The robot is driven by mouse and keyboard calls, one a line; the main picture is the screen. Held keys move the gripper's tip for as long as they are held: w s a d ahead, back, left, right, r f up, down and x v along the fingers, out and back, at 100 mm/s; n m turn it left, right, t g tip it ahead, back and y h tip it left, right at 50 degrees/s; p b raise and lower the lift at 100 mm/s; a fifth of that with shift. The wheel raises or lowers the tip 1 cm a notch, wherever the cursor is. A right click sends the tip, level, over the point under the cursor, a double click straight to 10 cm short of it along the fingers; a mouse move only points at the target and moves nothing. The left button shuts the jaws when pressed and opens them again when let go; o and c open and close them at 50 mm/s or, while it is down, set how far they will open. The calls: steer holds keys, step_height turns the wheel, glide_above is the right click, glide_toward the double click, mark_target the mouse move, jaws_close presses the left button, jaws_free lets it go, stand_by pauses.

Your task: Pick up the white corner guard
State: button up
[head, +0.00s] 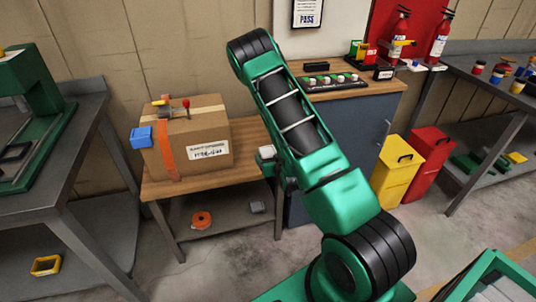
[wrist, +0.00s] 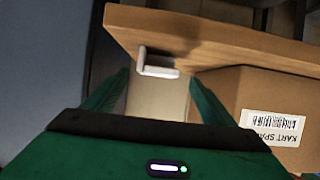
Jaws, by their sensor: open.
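The white corner guard (head: 266,152) sits at the right end of the low wooden table, beside the cardboard box and partly behind my arm in the head view. In the wrist view the white corner guard (wrist: 158,66) shows as a small L shape near the table edge, just ahead of my fingertips. My gripper (wrist: 154,88) is open, with one green finger to each side of the guard and nothing visibly held. In the head view my gripper is mostly hidden behind my arm.
The cardboard box (head: 188,140) carries a blue corner piece (head: 141,137) and an orange strap (head: 166,150). It also shows close to my right finger in the wrist view (wrist: 275,95). A blue-grey cabinet (head: 355,135) stands right of the table, with yellow (head: 397,172) and red (head: 427,160) bins beside it.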

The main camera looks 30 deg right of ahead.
mark_target(268, 152)
steer(key=shift+w+d+f, duration=0.1)
steer(key=shift+w+d, duration=0.2)
steer(key=shift+w, duration=0.5)
steer(key=shift+w, duration=0.1)
steer(key=shift+x, duration=2.5)
steer(key=shift+d, duration=0.15)
steer(key=shift+c, duration=0.3)
steer(key=c, duration=1)
